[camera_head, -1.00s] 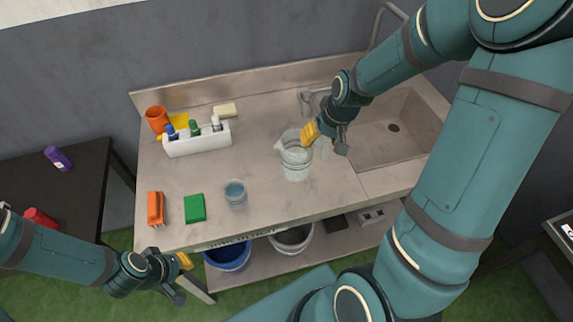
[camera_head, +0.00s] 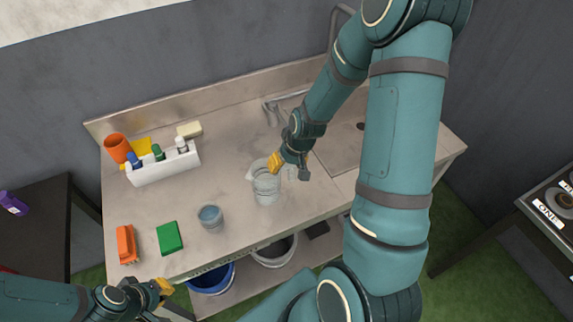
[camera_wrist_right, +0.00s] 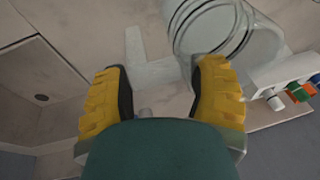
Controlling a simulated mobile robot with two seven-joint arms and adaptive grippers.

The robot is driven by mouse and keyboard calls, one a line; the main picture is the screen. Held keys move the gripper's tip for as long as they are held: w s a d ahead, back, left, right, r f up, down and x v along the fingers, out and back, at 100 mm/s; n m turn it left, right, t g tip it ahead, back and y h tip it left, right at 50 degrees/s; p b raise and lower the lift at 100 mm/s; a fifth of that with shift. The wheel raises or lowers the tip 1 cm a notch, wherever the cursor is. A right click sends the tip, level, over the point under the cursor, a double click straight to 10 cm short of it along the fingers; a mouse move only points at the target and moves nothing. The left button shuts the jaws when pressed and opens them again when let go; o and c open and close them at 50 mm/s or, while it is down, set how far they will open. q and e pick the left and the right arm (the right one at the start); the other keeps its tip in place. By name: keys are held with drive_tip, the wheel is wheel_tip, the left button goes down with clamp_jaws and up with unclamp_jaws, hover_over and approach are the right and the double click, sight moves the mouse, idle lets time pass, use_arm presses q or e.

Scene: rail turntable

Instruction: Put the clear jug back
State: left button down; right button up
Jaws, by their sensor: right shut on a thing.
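The clear jug (camera_head: 266,187) is at the middle of the metal counter (camera_head: 235,165), left of the sink, and looks upright. I cannot tell whether its base touches the counter. My right gripper (camera_head: 288,166) is at the jug's right side, shut on its clear handle. In the right wrist view the jug (camera_wrist_right: 222,32) is at the top right, and its pale handle runs between the yellow fingers of my right gripper (camera_wrist_right: 160,95). My left gripper (camera_head: 163,300) is at the bottom left, before the counter's front edge, empty with its fingers apart.
A blue-grey cup (camera_head: 210,218), a green sponge (camera_head: 170,238) and an orange brush (camera_head: 126,245) are along the front left. A white caddy with bottles (camera_head: 165,168) and an orange cup (camera_head: 117,148) stand behind. The sink (camera_head: 340,150) is to the right. Buckets (camera_head: 212,280) are below.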

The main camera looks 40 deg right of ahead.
drive_tip(key=shift+w+f, duration=0.1)
drive_tip(key=shift+f, duration=0.1)
drive_tip(key=shift+f, duration=0.2)
drive_tip(key=o, duration=1.3)
drive_tip(key=shift+r, duration=0.1)
